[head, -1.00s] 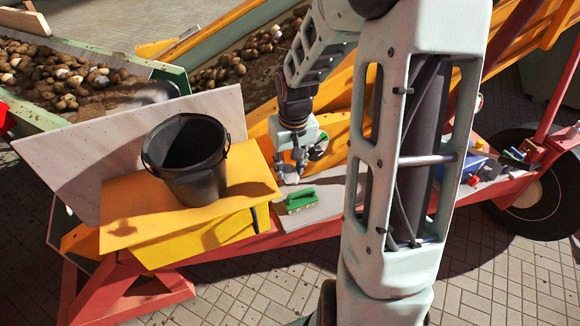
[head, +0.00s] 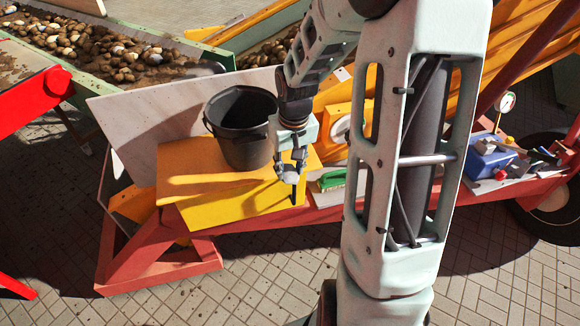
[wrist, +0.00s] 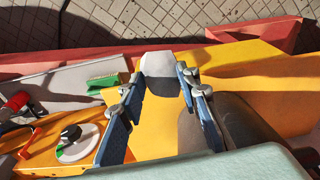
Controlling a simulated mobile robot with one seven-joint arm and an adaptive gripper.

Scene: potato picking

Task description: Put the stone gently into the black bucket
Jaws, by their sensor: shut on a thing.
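The black bucket (head: 238,150) stands upright on the yellow-orange box top, just left of my gripper (head: 290,168). Its dark wall also shows in the wrist view (wrist: 240,128) at the lower right. My gripper is shut on a pale grey stone (head: 290,178), held at the fingertips. In the wrist view the stone (wrist: 161,72) sits between the blue fingers of my gripper (wrist: 158,82). Stone and gripper are outside the bucket, beside it and over the right part of the box. The bucket's inside is dark, and I cannot see its bottom.
The yellow box (head: 230,205) rests on a red frame (head: 150,245). A pale board (head: 130,130) leans behind it. Right of the gripper lie a green brush (head: 331,179), a round white dial (head: 341,129) and a blue box (head: 488,160). Potato conveyors (head: 110,50) run behind.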

